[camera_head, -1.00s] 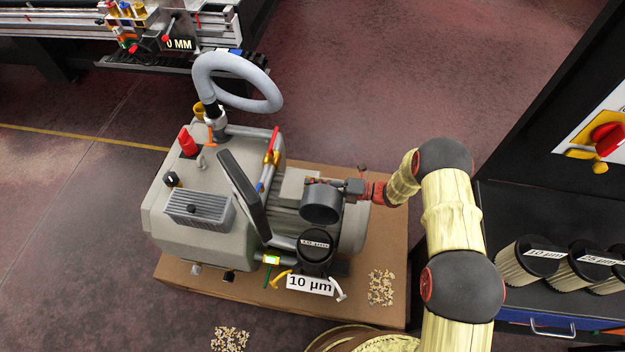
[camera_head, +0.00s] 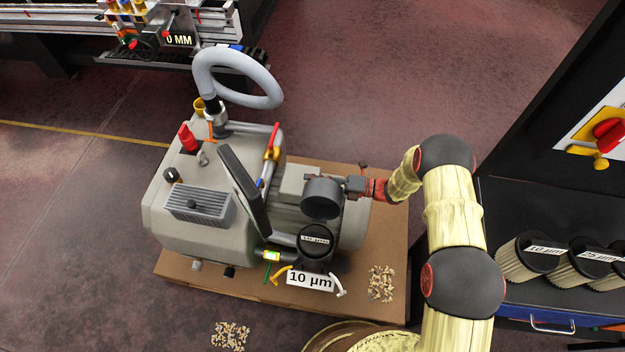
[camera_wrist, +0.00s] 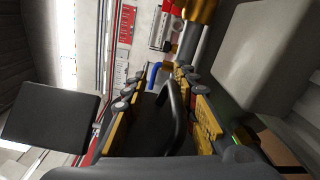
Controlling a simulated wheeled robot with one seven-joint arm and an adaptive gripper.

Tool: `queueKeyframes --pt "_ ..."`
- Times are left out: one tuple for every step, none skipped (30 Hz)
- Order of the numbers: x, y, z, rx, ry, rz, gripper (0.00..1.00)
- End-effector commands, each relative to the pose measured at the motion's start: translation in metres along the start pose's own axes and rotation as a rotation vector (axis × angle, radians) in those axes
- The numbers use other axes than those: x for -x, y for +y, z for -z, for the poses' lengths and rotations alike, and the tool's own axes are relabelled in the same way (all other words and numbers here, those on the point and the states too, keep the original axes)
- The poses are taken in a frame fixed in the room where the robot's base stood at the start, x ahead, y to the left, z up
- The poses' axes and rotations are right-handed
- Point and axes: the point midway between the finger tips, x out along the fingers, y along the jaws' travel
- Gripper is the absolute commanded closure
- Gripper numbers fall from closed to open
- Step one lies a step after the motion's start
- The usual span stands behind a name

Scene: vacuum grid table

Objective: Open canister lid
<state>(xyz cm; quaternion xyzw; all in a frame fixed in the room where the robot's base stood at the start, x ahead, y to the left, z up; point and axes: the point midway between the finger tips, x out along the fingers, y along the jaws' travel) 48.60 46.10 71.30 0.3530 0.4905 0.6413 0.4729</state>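The dark canister (camera_head: 316,258) stands at the front of the grey pump, with a labelled dark round top of what looks like a filter (camera_head: 316,238) in its mouth. The round dark lid (camera_head: 322,205) is up behind the canister, tilted, its hollow underside towards the head camera. My gripper (camera_head: 342,186) is at the lid's far side, coming in from the right. In the wrist view a curved black handle (camera_wrist: 178,115) lies between my gripper's fingers (camera_wrist: 160,95). The fingers stand apart, with a visible gap beside the handle. Contact with the handle is unclear.
A dark upright panel (camera_head: 243,190) rises from the pump (camera_head: 160,215), left of the lid. A grey hose (camera_head: 240,95) loops behind. A "10 µm" sign (camera_head: 311,281) is in front of the canister. Spare filters (camera_head: 520,260) lie on the right-hand cart. Debris (camera_head: 381,284) lies on the base.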

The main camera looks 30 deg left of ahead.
Motion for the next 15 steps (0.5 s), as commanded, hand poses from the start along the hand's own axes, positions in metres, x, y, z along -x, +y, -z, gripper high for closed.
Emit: queueKeyframes --pt "0.005 0.000 -0.001 0.001 -0.003 0.000 0.73" --pt "0.009 0.000 -0.001 0.001 -0.003 0.000 0.73" --pt "0.015 0.000 -0.001 0.001 -0.003 0.001 0.73" --pt "0.020 0.000 -0.002 0.001 -0.004 0.001 0.73" --pt "0.025 0.000 -0.002 0.001 -0.005 0.001 0.73" --pt "0.034 0.000 -0.002 0.001 -0.005 0.001 0.73" --pt "0.040 0.000 -0.002 0.001 -0.005 0.002 0.73" --pt "0.046 0.000 -0.001 0.000 -0.005 0.002 0.73" --pt "0.055 -0.001 -0.001 0.000 -0.005 0.002 0.73" --pt "0.061 -0.001 -0.001 0.000 -0.005 0.002 0.73" --pt "0.067 -0.001 -0.001 -0.001 -0.005 0.001 0.73" --pt "0.075 -0.001 0.000 -0.001 -0.004 0.001 0.73" --pt "0.081 -0.001 -0.001 -0.001 -0.004 0.001 0.73" --pt "0.086 -0.001 0.000 -0.001 -0.004 0.001 0.73" --pt "0.093 -0.001 0.000 -0.002 -0.003 0.001 0.73"
